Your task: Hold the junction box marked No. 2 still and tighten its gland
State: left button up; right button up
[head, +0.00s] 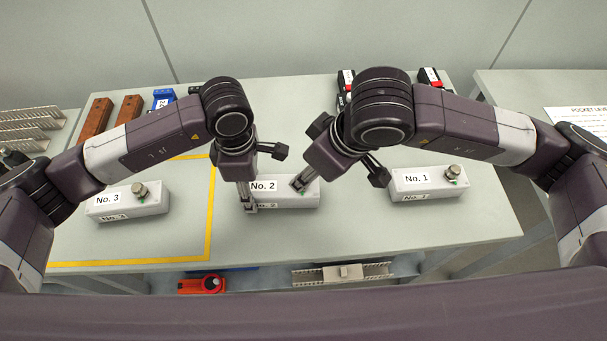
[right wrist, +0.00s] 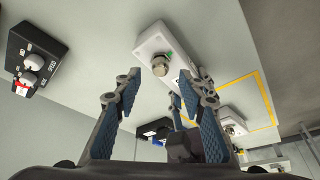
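The white junction box No. 2 (head: 284,205) lies in the middle of the table. My left gripper (head: 248,207) is down at its left end, with a finger in front of the front face and partly over the label. Whether it clamps the box is not clear. My right gripper (head: 299,186) is above the box's right end, tilted. In the right wrist view its fingers (right wrist: 163,92) are spread, with nothing between the pads. The metal gland (right wrist: 161,64) stands on the box (right wrist: 154,42) beyond the fingertips, beside a green mark. The gland is hidden in the head view.
Box No. 3 (head: 128,205) stands left, inside yellow tape (head: 209,215). Box No. 1 (head: 430,184) stands right. Brown blocks (head: 96,118) and a blue item (head: 162,98) are at the back left. A black control box (right wrist: 37,58) shows in the right wrist view.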

jog(key=shift+x, duration=2)
jog(key=shift+c, duration=0.5)
grip_shut()
